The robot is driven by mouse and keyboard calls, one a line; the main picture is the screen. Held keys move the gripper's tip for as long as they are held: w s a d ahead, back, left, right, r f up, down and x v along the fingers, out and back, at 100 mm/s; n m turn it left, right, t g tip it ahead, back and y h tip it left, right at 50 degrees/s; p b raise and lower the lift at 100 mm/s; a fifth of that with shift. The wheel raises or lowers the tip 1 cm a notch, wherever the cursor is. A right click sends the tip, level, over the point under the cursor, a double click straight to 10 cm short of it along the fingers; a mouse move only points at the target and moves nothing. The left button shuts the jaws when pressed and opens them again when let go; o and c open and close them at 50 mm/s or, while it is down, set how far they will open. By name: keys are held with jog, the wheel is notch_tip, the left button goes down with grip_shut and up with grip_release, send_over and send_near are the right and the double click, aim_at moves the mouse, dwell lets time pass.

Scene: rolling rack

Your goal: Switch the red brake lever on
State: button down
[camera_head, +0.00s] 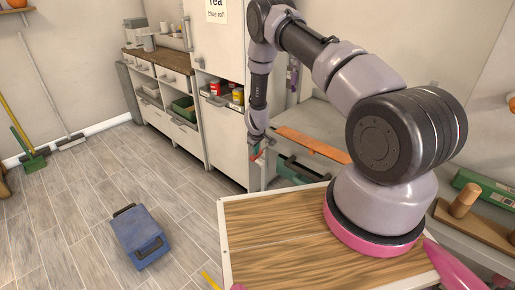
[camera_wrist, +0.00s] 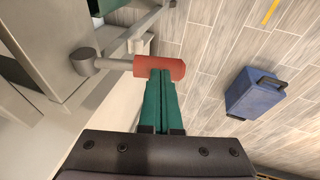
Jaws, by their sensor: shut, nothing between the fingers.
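The red brake lever (camera_wrist: 172,68) shows in the wrist view as a red grip on a grey rod. The rod runs left to a round grey pivot (camera_wrist: 84,61) on the rack's frame. My gripper (camera_wrist: 161,76) is shut and empty. Its two green fingers lie side by side, and their tips meet the lower edge of the red grip in the picture. I cannot tell whether they press on it. In the head view my gripper (camera_head: 262,150) is small, low beside the cabinet, and the lever is mostly hidden there.
A blue box (camera_wrist: 255,92) lies on the wooden floor, apart from the gripper; the head view also shows it (camera_head: 140,236). A white cabinet (camera_head: 228,142) stands close to my arm. A dark green crate (camera_head: 297,170) sits beneath the bench near my gripper. Open floor lies left.

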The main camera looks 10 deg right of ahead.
jog(key=shift+s+f+t+h, duration=0.15)
jog(key=shift+f+t+h, duration=0.2)
jog(key=shift+f, duration=0.95)
